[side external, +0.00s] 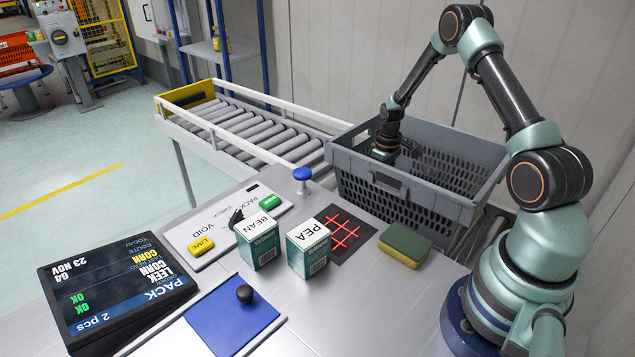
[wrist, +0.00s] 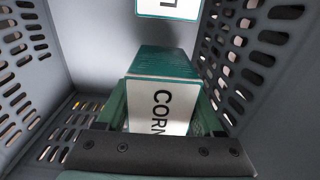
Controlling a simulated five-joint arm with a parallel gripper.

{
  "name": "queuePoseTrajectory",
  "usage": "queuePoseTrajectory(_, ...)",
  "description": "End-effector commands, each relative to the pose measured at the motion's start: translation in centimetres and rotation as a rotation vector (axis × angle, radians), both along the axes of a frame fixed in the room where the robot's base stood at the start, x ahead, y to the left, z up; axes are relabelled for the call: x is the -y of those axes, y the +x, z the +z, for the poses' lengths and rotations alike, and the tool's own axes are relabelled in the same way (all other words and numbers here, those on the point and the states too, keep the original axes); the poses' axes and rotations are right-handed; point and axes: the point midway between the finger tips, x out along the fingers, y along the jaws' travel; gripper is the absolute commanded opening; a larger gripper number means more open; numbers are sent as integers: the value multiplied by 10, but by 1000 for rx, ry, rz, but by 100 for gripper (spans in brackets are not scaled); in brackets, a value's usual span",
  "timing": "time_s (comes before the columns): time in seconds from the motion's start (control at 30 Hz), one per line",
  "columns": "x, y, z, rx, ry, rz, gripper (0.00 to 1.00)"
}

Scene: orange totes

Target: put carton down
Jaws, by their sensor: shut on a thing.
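My gripper (side external: 385,153) reaches down inside the grey slotted crate (side external: 412,193), near its far left side. In the wrist view the gripper (wrist: 161,105) is shut on a teal and white carton (wrist: 172,108) marked CORN. Its fingers lie on the left and right of the carton. I cannot tell whether the carton touches the crate floor. Another teal carton (wrist: 168,8) with a white face, its label cut off after an L, lies ahead inside the crate. The crate wall hides both cartons in the side view.
BEAN (side external: 258,242) and PEA (side external: 308,250) cartons stand on the grey table by a red-grid dark square (side external: 343,236). A sponge (side external: 405,245), a blue knob (side external: 302,176), a blue pad (side external: 225,318) and a screen (side external: 117,285) listing LEEK and CORN are nearby. A roller conveyor (side external: 250,128) runs behind.

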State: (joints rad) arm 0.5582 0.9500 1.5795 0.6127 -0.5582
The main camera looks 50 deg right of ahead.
Motion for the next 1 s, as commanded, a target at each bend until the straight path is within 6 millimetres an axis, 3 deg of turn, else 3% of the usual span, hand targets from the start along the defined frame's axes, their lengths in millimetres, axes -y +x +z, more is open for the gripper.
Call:
queuePoseTrajectory(0.4,0,0,-42,0,0,0,0)
queuePoseTrajectory(0.83,0,0,-49,1,-1,0,0)
queuePoseTrajectory(0.87,0,0,-49,1,0,0,80)
queuePoseTrajectory(0.9,0,0,-49,1,0,0,95)
queuePoseTrajectory(1.0,0,0,-48,1,0,0,99)
